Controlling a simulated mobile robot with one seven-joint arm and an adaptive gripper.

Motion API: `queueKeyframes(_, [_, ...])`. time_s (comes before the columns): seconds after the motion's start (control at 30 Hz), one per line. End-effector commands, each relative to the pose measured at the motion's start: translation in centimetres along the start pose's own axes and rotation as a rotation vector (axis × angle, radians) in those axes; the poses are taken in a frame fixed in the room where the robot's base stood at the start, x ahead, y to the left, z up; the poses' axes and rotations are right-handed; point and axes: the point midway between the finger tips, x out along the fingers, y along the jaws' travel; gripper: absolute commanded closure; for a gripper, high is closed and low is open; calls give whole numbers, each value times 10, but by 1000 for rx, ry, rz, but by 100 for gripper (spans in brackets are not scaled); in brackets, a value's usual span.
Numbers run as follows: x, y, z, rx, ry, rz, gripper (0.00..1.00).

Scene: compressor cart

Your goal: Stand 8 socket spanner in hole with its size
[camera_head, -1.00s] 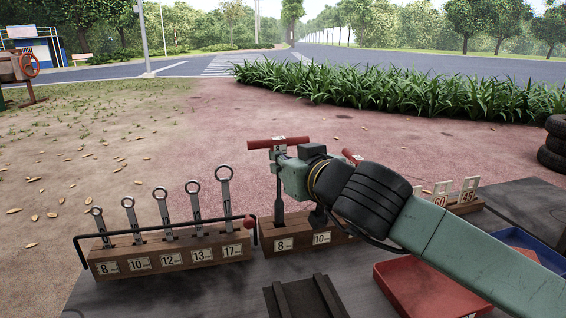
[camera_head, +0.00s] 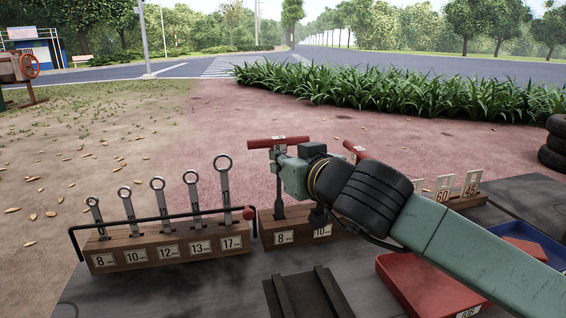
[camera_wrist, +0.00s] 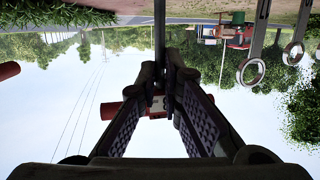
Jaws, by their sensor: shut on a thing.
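The 8 socket spanner has a red T-handle (camera_head: 264,143) and a dark shaft (camera_head: 279,196). My gripper (camera_head: 281,153) is shut on it just under the handle. The spanner hangs upright over the wooden block (camera_head: 265,232), above the label 8 (camera_head: 283,238). Its lower end meets the block's top in the picture; I cannot tell how far it is in the hole. In the wrist view the handle (camera_wrist: 132,108) shows behind the fingers, with the shaft (camera_wrist: 160,38) running to the top edge. A second red T-handle (camera_head: 355,151) is behind my arm, near label 10.
A spanner rack (camera_head: 170,250) with several ring spanners stands to the left, with a black bar (camera_head: 150,220) across it. A black ribbed tray (camera_head: 305,297) lies in front. A red tray (camera_head: 420,290) and a blue tray (camera_head: 530,250) are at right, near numbered cards (camera_head: 443,188).

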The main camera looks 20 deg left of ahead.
Motion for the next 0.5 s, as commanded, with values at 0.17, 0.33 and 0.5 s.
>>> queueKeyframes(0.17, [1, 0, 4, -1, 1, 0, 100])
queueKeyframes(0.33, [2, 0, 8, -1, 1, 0, 100])
queueKeyframes(0.5, [2, 0, 11, -1, 1, 1, 100])
